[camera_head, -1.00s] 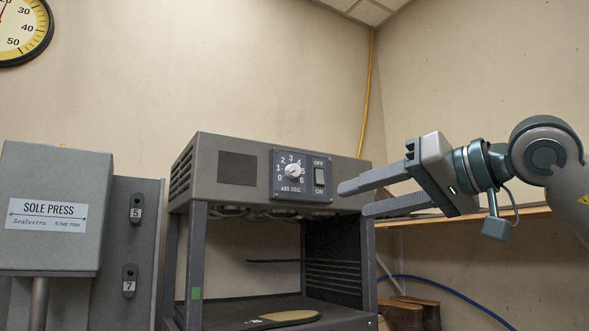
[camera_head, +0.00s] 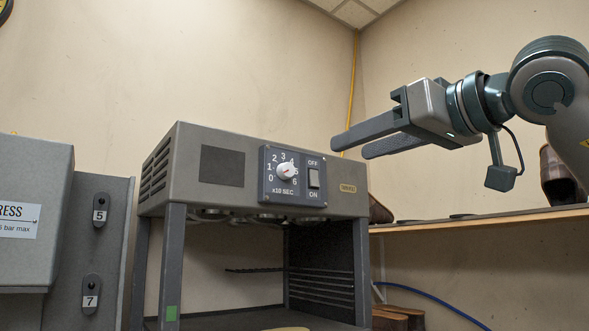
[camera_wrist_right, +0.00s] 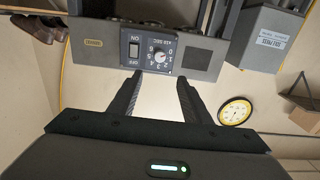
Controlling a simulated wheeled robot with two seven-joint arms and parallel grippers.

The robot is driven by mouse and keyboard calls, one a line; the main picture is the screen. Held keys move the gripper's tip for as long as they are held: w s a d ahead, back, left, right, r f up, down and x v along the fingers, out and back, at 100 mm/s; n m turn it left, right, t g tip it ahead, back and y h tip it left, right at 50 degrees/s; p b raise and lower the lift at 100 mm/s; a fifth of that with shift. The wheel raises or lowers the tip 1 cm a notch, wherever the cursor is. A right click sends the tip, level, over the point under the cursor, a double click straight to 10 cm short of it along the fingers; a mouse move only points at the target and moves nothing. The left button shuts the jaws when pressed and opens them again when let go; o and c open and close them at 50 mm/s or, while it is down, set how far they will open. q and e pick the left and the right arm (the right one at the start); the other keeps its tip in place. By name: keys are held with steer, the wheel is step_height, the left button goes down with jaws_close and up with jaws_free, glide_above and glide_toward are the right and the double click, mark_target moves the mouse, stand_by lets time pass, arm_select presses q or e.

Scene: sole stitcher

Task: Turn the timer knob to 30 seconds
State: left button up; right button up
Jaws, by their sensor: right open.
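The timer knob (camera_head: 287,171) is a small pale dial on a dark panel (camera_head: 267,190) marked 0 to 6 and "x10 SEC". Its pointer seems to lean to the right, towards the higher numbers, but I cannot read its exact setting. In the right wrist view the knob (camera_wrist_right: 160,58) appears upside down, beyond the gap between the fingers. My right gripper (camera_head: 350,147) is open and empty, to the right of the panel and slightly higher, apart from the knob. In the wrist view its fingers (camera_wrist_right: 158,88) are spread. My left gripper is not in view.
An ON/OFF switch (camera_head: 314,178) sits beside the knob on the grey machine (camera_head: 205,190). The sole press (camera_head: 30,225) stands at the left. A wooden shelf (camera_head: 480,225) runs at the right, below my right arm. Open air lies before the panel.

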mark_target(289, 171)
steer(key=p+x, duration=0.7)
steer(key=x, duration=0.9)
steer(key=shift+w+a+p, duration=0.1)
steer(key=shift+w+p, duration=0.05)
steer(key=shift+p, duration=0.2)
steer(key=shift+w+a, duration=0.35)
steer(key=shift+w, duration=0.15)
steer(key=c, duration=1)
